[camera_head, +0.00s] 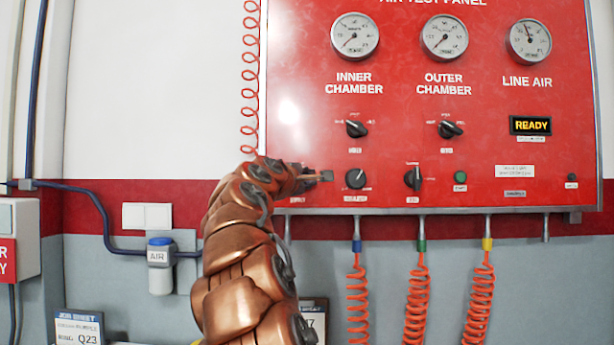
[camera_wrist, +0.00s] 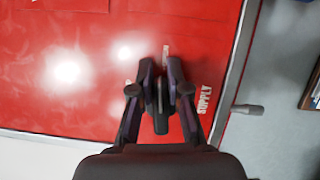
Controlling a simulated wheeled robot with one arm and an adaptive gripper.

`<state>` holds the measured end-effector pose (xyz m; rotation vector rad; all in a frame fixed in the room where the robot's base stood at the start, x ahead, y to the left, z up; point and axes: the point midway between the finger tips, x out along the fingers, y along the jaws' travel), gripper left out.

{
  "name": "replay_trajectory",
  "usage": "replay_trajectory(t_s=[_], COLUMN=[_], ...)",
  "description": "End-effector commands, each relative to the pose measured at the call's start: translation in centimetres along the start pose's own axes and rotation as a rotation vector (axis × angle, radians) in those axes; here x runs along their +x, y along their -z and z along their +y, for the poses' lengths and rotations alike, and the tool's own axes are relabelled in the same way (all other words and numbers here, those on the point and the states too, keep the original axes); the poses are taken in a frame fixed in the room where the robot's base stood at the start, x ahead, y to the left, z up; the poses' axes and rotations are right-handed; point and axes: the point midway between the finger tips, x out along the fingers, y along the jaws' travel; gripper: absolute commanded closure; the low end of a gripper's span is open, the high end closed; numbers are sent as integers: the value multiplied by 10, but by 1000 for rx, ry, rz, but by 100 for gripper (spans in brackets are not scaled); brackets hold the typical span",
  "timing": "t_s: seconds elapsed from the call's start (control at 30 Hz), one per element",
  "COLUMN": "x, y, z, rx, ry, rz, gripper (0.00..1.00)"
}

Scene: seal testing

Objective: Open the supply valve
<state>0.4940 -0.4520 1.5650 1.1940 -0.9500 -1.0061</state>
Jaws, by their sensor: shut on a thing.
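The supply valve (camera_wrist: 160,120) is a small dark lever on the red panel, with the white word SUPPLY beside it in the wrist view. My gripper (camera_wrist: 161,66) is shut on this lever, with one finger on each side of it. In the head view my gripper (camera_head: 316,177) is at the lower left of the panel, left of a black regulator knob (camera_head: 356,179). There my copper-coloured arm and gripper hide most of the valve, so I cannot tell its full angle.
The red test panel (camera_head: 470,80) carries three gauges, several black knobs, a green button (camera_head: 460,177) and a lit READY display (camera_head: 530,125). Coiled orange hoses (camera_head: 418,290) hang below it. A coiled red hose (camera_head: 250,80) hangs by its left edge. An AIR unit (camera_head: 160,265) is left of my arm.

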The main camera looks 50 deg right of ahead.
Motion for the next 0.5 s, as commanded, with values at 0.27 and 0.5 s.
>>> replay_trajectory(t_s=[0.27,0.5], x=[0,-1], y=[2,1], z=[-3,-4], rx=[108,139], ry=[44,57], rz=[3,1], gripper=[100,100])
